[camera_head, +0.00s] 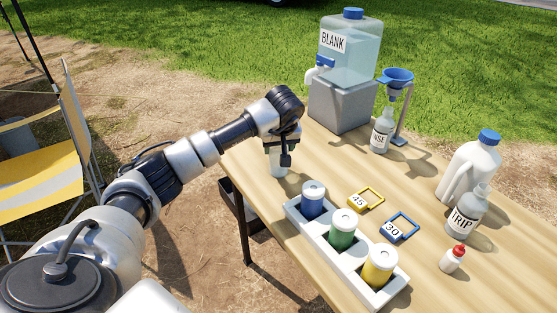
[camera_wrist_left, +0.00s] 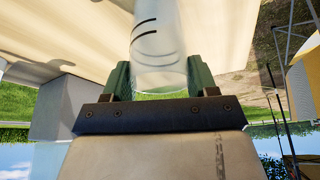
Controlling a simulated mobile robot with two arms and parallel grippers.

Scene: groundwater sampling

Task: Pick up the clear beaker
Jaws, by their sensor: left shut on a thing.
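The clear beaker (camera_head: 277,163) is at the table's left edge in the head view, below my left gripper (camera_head: 286,146). In the left wrist view the clear beaker (camera_wrist_left: 158,40), with dark curved marks on its wall, sits between the two green finger pads of my left gripper (camera_wrist_left: 158,80). The gripper is shut on it. In the head view the gripper partly hides the beaker's top. I cannot tell whether its base touches the table. My right gripper is not in view.
A white tray (camera_head: 296,213) with blue, green and yellow containers stands just in front. The BLANK jug (camera_head: 352,60) on a grey block (camera_head: 341,105) stands behind. A RINSE bottle (camera_head: 382,133), a TRIP bottle (camera_head: 465,214) and a white jug (camera_head: 468,170) stand to the right.

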